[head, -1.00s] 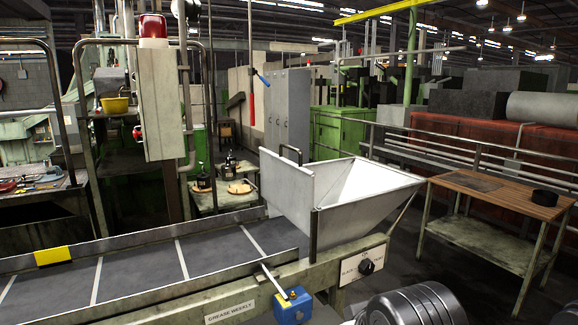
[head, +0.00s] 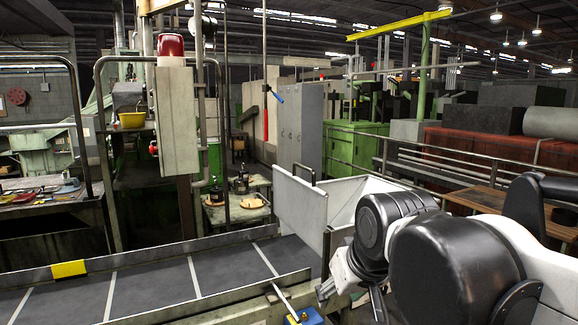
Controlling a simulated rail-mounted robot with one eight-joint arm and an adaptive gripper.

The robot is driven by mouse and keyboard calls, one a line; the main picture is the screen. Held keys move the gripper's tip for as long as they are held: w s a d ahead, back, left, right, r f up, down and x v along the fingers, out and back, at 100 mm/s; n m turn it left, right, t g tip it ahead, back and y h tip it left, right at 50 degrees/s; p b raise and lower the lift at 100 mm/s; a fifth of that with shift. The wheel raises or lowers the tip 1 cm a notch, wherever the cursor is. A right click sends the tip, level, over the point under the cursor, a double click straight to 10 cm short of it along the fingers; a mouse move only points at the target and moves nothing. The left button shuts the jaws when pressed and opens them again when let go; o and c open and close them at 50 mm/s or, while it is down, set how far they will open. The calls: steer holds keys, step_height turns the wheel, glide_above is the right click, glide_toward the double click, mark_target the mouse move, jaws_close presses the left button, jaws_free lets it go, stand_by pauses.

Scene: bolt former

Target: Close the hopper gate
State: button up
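The hopper (head: 345,192) is a pale sheet-metal bin at the end of the conveyor, with my arm covering much of its right and lower side. The hopper gate (head: 297,212) is a flat, pale upright plate on the hopper's conveyor side. A dark loop handle (head: 303,168) stands at its top edge. Whether there is a gap under the plate is unclear. My arm reaches in from the right, in front of the hopper.
The dark conveyor belt (head: 150,290) runs left from the hopper between metal side rails. A blue box (head: 305,317) with a lever sits at the bottom edge. A control box with a red lamp (head: 170,45) stands behind the belt. A wooden table (head: 440,185) is behind my arm.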

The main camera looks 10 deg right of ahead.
steer(key=shift+g, duration=0.3)
steer(key=w+r+p, duration=0.1)
steer(key=w+r, duration=0.4)
steer(key=w+r+p, duration=0.1)
steer(key=w+r, duration=0.4)
steer(key=r, duration=0.1)
steer(key=shift+w+d+r, duration=0.1)
steer(key=shift+w+r, duration=0.15)
steer(key=shift+w, duration=0.1)
jaws_close()
step_height(320, 180, up, 13)
steer(key=n+g+p, duration=0.2)
steer(key=g+p, duration=0.1)
steer(key=p, duration=0.6)
glide_above(287, 174)
steer(key=s, duration=0.3)
steer(key=shift+y, duration=0.3)
steer(key=x, duration=1.1)
steer(key=shift+s+d+f+b, duration=0.25)
steer(key=shift+d+f+b, duration=0.05)
steer(key=shift+d+f, duration=0.15)
steer(key=shift+f, duration=0.9)
